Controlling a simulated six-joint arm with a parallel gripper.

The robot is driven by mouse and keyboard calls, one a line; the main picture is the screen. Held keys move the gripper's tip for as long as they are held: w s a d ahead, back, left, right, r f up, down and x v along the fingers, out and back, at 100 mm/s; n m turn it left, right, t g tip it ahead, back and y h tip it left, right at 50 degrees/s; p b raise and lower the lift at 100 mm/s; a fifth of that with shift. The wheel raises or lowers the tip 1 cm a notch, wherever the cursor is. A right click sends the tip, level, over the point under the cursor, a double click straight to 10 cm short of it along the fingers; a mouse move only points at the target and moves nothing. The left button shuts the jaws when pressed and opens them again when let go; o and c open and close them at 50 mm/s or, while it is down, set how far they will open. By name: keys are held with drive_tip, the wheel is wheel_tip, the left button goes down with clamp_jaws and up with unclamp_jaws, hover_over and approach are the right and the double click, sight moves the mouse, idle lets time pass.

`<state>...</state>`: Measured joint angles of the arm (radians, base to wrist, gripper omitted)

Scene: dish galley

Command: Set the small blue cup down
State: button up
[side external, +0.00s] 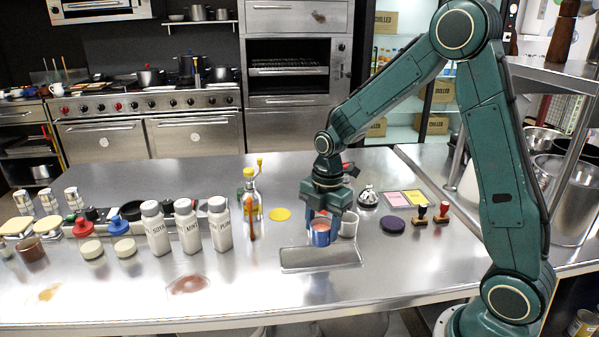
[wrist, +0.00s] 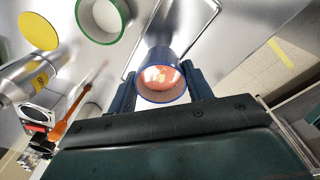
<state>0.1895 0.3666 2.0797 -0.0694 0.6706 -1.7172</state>
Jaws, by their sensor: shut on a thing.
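The small blue cup (side external: 321,234) is between the fingers of my gripper (side external: 328,212), which is shut on it. In the wrist view the cup (wrist: 160,88) shows its blue rim and reddish contents, with a dark finger on each side. The cup looks upright and close above the steel counter, just behind a shallow metal tray (side external: 320,259). I cannot tell whether its base touches anything. The tray's edge also shows beyond the cup in the wrist view (wrist: 133,38).
A pale mug (side external: 349,226) stands close right of the cup. A yellow disc (side external: 280,214) and a yellow-topped bottle (side external: 252,200) are to the left. A bell (side external: 368,195) and a purple disc (side external: 393,224) are to the right.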

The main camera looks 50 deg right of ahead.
sight(322, 239)
drive_tip(key=shift+f, duration=0.2)
drive_tip(key=shift+f, duration=2.05)
drive_tip(key=shift+f, duration=0.1)
drive_tip(key=o, duration=1.1)
drive_tip(key=r, duration=1.2)
drive_tip(key=shift+s+d+r, duration=0.15)
drive_tip(key=shift+s+d, duration=0.05)
drive_tip(key=shift+d, duration=0.1)
